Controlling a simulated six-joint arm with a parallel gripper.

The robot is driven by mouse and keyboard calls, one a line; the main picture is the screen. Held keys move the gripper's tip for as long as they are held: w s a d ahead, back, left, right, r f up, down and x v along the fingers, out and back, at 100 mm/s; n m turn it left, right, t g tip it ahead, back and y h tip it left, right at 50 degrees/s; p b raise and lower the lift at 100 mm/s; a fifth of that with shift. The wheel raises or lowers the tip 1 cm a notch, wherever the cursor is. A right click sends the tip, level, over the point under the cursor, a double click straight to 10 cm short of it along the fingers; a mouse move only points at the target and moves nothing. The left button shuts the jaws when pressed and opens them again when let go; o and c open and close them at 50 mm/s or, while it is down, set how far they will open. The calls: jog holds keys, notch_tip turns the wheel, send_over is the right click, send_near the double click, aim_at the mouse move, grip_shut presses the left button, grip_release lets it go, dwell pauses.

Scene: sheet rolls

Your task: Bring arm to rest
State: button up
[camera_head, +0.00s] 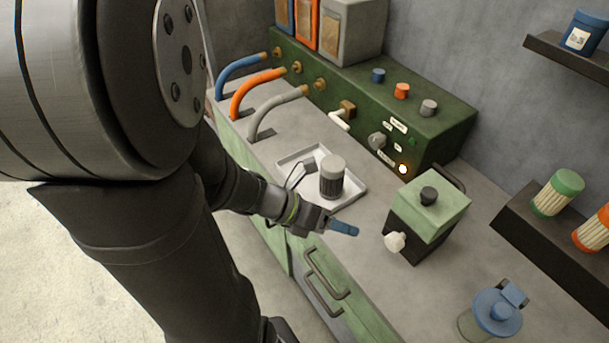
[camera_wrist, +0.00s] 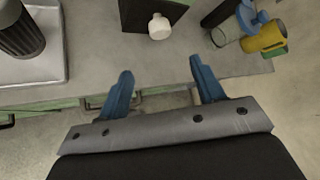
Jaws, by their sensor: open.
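My gripper (camera_wrist: 160,90) is open and empty, its two blue fingers spread apart in the wrist view. In the head view my gripper (camera_head: 340,228) is over the front edge of the grey bench (camera_head: 365,265), just in front of a white tray (camera_head: 355,196). My dark arm fills the left of the head view and hides part of the bench and floor.
A dark cylinder with a grey lid (camera_head: 332,178) stands on the tray. A green box with a white knob (camera_head: 430,207) stands right of my gripper. A blue-lidded jar (camera_head: 490,315) is at the lower right. Drawer handles (camera_head: 325,275) stick out below the bench edge.

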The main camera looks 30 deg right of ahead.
aim_at(389, 241)
jog(key=x, duration=1.7)
jog(key=shift+r, duration=0.1)
dwell(0.4)
